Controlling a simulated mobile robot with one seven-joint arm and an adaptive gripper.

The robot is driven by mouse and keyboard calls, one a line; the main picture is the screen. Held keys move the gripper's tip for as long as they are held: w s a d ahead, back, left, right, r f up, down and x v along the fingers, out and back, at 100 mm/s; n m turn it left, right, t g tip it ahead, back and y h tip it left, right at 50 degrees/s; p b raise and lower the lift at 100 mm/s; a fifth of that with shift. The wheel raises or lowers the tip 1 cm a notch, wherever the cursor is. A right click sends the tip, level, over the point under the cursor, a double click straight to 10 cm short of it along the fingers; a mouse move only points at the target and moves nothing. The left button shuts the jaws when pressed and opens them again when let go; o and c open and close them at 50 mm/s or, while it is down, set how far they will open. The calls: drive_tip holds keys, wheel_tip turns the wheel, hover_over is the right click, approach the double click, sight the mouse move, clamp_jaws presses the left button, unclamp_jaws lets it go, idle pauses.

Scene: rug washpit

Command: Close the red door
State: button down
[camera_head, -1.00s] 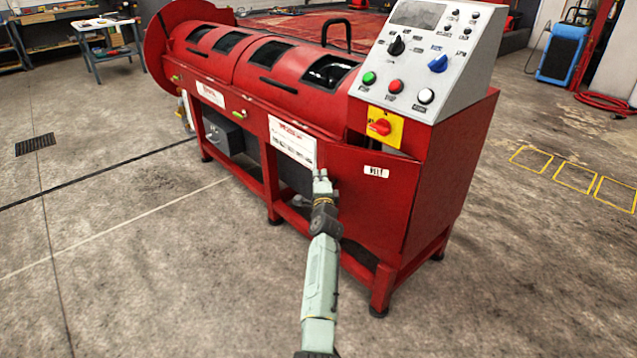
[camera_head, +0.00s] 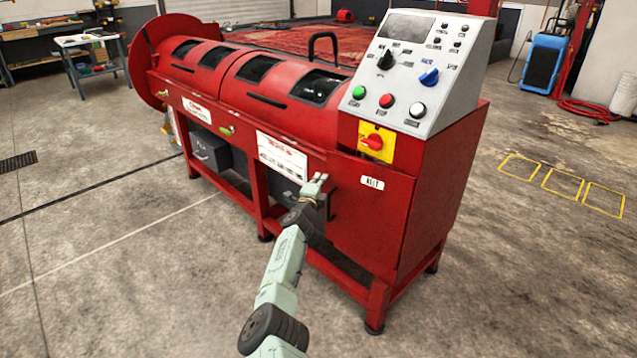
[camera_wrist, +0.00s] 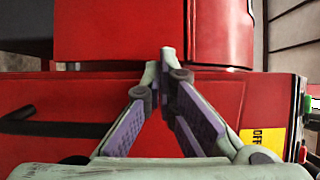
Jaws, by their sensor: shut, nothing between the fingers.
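The red door (camera_head: 372,212) is the front panel at the right end of the red machine, with a small white label and a dark handle (camera_head: 331,205) at its left edge. It looks nearly flush with the frame; I cannot tell if it is fully closed. In the wrist view the door (camera_wrist: 215,92) spans the middle, with its black handle (camera_wrist: 50,128) at left. My gripper (camera_head: 315,180) is shut and empty, near the door's handle-side edge. In the wrist view its fingertips (camera_wrist: 166,60) meet over that edge; contact is unclear.
The control panel (camera_head: 410,75) and yellow-backed red switch (camera_head: 376,143) sit above the door. A white placard (camera_head: 282,157) and dark box (camera_head: 212,152) are to its left. Concrete floor (camera_head: 510,300) is clear in front and right.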

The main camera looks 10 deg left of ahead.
drive_tip(key=shift+w+d, duration=0.2)
drive_tip(key=shift+w, duration=0.45)
drive_tip(key=shift+w+d, duration=0.15)
drive_tip(key=shift+w, duration=0.45)
